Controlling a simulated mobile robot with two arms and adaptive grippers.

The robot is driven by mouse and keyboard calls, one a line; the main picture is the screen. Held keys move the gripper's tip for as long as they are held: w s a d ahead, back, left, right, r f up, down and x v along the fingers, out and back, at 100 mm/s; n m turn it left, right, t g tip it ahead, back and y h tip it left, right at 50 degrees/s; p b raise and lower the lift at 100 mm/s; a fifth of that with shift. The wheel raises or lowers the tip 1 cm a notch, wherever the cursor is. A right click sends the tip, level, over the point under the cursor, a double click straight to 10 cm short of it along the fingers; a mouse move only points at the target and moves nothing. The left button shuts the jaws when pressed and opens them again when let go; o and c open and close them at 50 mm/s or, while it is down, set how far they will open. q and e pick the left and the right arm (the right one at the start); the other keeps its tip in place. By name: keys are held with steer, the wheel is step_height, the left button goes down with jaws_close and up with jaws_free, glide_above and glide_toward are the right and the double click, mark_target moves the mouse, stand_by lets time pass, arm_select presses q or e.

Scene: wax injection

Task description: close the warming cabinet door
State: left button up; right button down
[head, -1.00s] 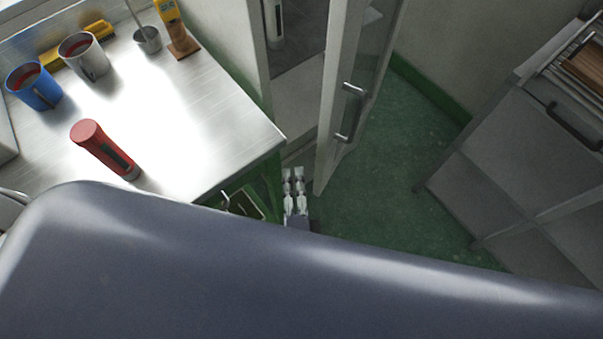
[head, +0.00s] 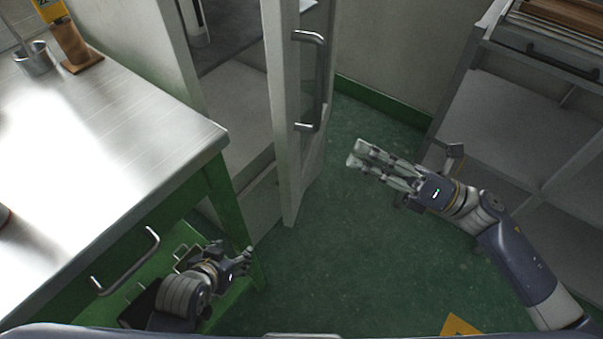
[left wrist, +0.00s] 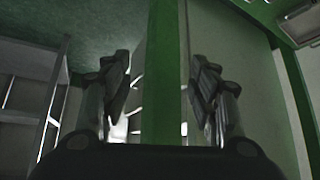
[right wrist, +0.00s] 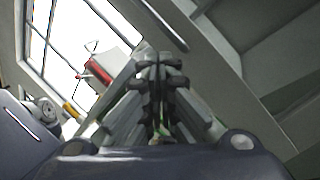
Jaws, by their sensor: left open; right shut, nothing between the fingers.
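The warming cabinet door (head: 289,110) stands open in the head view, swung out toward me, with a metal bar handle (head: 321,80) on its right face. The cabinet's interior (head: 238,95) shows to the left of the door. My right gripper (head: 356,154) is shut and empty, to the right of the door and a little below the handle, apart from both. It also shows shut in the right wrist view (right wrist: 160,75). My left gripper (head: 246,258) is low beside the green bench, left of the door's lower end. Its fingers are apart in the left wrist view (left wrist: 160,95), with a green post between them in the picture.
A steel-topped bench (head: 110,140) with a drawer handle (head: 127,262) stands at the left. A grey shelf unit (head: 500,125) stands at the right, near my right arm. Green floor (head: 330,250) is clear between them.

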step_height(320, 180, down, 3)
steer(key=d+n+g+h+b, duration=0.2)
steer(key=n+b, duration=0.1)
steer(key=n, duration=0.6)
arm_select(q)
step_height(320, 180, up, 6)
steer(key=t, duration=0.1)
steer(key=s+a+f+g+p, duration=0.1)
steer(key=s+f+g, duration=0.1)
steer(key=s, duration=0.3)
steer(key=shift+s+a+f+y, duration=0.15)
steer(key=shift+a+f+y, duration=0.15)
steer(key=shift+a+f, duration=0.1)
arm_select(e)
glide_toward(291, 147)
steer(key=x, duration=0.7)
steer(key=shift+a, duration=0.4)
arm_select(q)
steer(key=shift+r, duration=0.1)
